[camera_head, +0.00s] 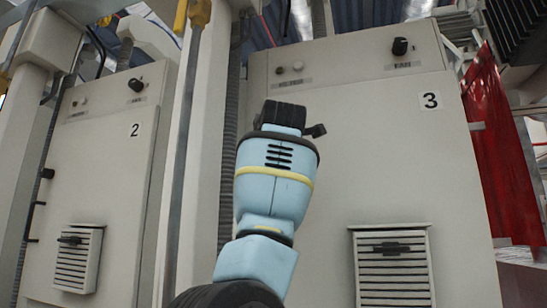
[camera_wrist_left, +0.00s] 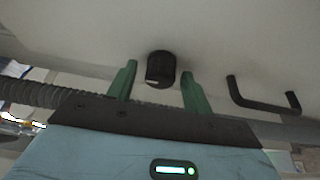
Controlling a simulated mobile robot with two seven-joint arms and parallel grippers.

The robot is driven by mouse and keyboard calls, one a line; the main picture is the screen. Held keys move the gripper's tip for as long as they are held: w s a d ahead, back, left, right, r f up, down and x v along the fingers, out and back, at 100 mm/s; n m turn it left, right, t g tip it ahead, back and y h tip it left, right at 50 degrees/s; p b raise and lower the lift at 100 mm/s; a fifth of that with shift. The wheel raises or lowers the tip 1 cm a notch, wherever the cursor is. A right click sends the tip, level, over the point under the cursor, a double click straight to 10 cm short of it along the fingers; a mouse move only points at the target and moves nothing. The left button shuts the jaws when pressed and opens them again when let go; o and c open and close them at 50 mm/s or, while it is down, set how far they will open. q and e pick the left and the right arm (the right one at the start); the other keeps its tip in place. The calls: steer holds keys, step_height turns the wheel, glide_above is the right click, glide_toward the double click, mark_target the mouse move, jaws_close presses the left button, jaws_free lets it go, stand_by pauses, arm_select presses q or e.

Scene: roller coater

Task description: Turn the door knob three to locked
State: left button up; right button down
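Cabinet three (camera_head: 375,150) bears the number 3 and stands in front of me. My left arm rises before its left side in the head view and hides part of that edge; my left fingers are not visible there. In the left wrist view a black door knob (camera_wrist_left: 160,69) with a small white mark near its lower edge sits on the pale panel. My left gripper (camera_wrist_left: 160,68) is open, its green fingers on either side of the knob with a gap on each side. Whether the fingertips reach around it is unclear. My right gripper is not in view.
A black bar handle (camera_wrist_left: 264,104) is right of the knob in the wrist view. Cabinet three also has a black upper knob (camera_head: 400,46) and a louvred vent (camera_head: 393,285). Cabinet two (camera_head: 105,165) stands left, beyond a post (camera_head: 184,170). A red curtain (camera_head: 495,150) hangs right.

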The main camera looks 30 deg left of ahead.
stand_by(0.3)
arm_select(q)
steer(key=v, duration=0.8)
stand_by(0.5)
steer(key=shift+w, duration=0.1)
